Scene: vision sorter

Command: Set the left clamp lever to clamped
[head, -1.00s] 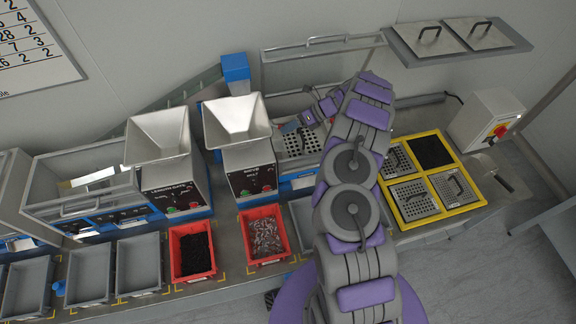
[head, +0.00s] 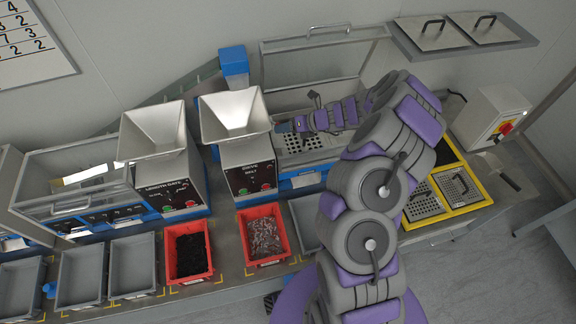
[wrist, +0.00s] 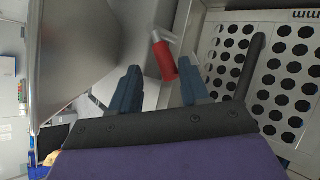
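A small lever with a red grip (wrist: 165,62) and a pale metal end shows in the wrist view, just beyond and between my fingertips. I take it to be the left clamp lever; whether it is set to clamped I cannot tell. My gripper (wrist: 160,82) is open, its two blue-grey fingers apart with nothing between them. In the head view my gripper (head: 294,124) points left over a perforated plate (head: 302,143) in the bay right of the second hopper. The lever cannot be made out there.
A metal hopper (head: 235,115) stands close left of my gripper; its wall (wrist: 75,50) fills the left of the wrist view. A dark bar (wrist: 258,62) crosses the perforated plate (wrist: 290,75). A raised framed cover (head: 325,38) is behind. Red bins (head: 262,234) stand in front.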

